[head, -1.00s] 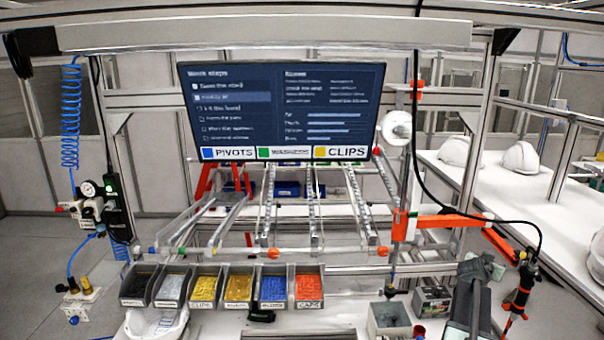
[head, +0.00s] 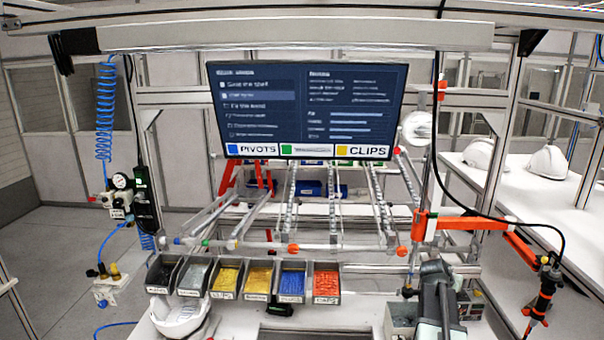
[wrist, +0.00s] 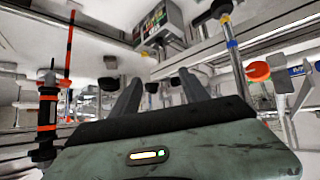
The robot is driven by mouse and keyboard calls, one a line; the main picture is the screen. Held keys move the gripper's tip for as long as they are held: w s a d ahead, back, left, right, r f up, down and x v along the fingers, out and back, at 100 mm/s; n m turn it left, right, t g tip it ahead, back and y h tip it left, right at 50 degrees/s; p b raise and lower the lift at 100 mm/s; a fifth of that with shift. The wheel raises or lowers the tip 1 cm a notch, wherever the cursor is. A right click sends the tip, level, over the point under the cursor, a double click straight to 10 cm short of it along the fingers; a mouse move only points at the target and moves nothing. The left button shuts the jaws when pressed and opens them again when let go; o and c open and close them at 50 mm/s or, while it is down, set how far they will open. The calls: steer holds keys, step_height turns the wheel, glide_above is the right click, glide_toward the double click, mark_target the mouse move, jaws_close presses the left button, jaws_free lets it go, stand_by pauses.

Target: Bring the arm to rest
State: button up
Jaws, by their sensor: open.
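My gripper (wrist: 158,88) shows in the wrist view with its two dark fingers spread apart and nothing between them. In the head view my arm (head: 436,298) rises at the lower right, in front of the workbench. It covers part of a grey bin there, and the fingertips cannot be made out clearly in that view.
A row of parts bins (head: 258,279) stands at the bench front, with a white helmet shell (head: 180,316) at its left end. An orange arm with a hanging screwdriver (head: 541,292) is at the right. A monitor (head: 308,110) hangs above. Helmets (head: 547,161) rest on the right table.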

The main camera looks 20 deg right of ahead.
steer(key=w+a+f+n+g+y, duration=0.1)
steer(key=w+a+f+n+y, duration=0.15)
steer(key=a, duration=1.15)
steer(key=w+a+f+n+y, duration=0.1)
steer(key=a+f+n+y, duration=0.25)
steer(key=a, duration=1.15)
steer(key=s+a+f+n+g+y, duration=0.15)
steer(key=s+a, duration=0.25)
steer(key=a, duration=0.7)
steer(key=s+a+f+n+g+y, duration=0.1)
steer(key=s+a+n+g, duration=0.2)
steer(key=a, duration=0.8)
steer(key=s+f+b, duration=0.2)
steer(key=f+b, duration=0.9)
steer(key=s+a+f+b, duration=0.1)
steer(key=f+b, duration=1)
steer(key=shift+s, duration=0.35)
steer(key=shift+t, duration=0.25)
